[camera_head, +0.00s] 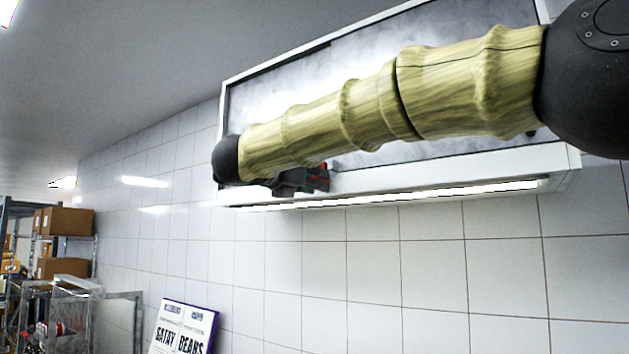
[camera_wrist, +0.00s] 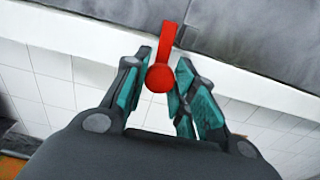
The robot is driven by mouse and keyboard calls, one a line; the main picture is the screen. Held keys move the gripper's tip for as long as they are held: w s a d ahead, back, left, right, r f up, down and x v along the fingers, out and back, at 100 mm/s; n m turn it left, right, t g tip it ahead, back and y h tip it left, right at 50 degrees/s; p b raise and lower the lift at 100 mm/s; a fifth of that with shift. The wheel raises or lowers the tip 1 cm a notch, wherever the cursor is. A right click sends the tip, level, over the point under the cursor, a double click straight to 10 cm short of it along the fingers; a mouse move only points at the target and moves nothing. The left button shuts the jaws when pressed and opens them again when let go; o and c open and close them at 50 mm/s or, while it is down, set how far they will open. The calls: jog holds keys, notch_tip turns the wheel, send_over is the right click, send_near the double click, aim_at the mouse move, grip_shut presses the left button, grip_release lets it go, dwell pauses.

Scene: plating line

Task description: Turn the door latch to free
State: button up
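The red latch (camera_wrist: 160,77), a short bar with a rounded knob, shows in the wrist view at the lower edge of a grey panel. My gripper (camera_wrist: 162,72) has one finger on each side of it, close to the knob. I cannot tell whether the fingers press on it or stand slightly apart. In the head view my gripper (camera_head: 318,178) is below my arm, at the lower frame of the wall cabinet (camera_head: 440,172). Small bits of red show by its fingertips there. My arm hides much of the cabinet's front.
A bright strip light (camera_head: 400,194) runs under the cabinet. The white tiled wall (camera_head: 370,265) below is bare. A sign (camera_head: 183,328) stands low at the left, and shelves with cardboard boxes (camera_head: 68,221) are farther left.

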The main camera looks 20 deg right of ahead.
jog(key=shift+r, duration=0.15)
jog(key=shift+n+b, duration=0.4)
jog(key=shift+b, duration=0.1)
jog(key=n+b, duration=0.4)
jog(key=n, duration=0.4)
jog(key=shift+r, duration=0.15)
jog(key=n, duration=0.4)
jog(key=shift+a+n, duration=0.1)
jog(key=shift+n, duration=0.3)
jog(key=shift+w+f+n, duration=0.1)
jog(key=shift+f+n, duration=0.1)
jog(key=shift+n, duration=1.9)
jog(key=shift+f, duration=0.1)
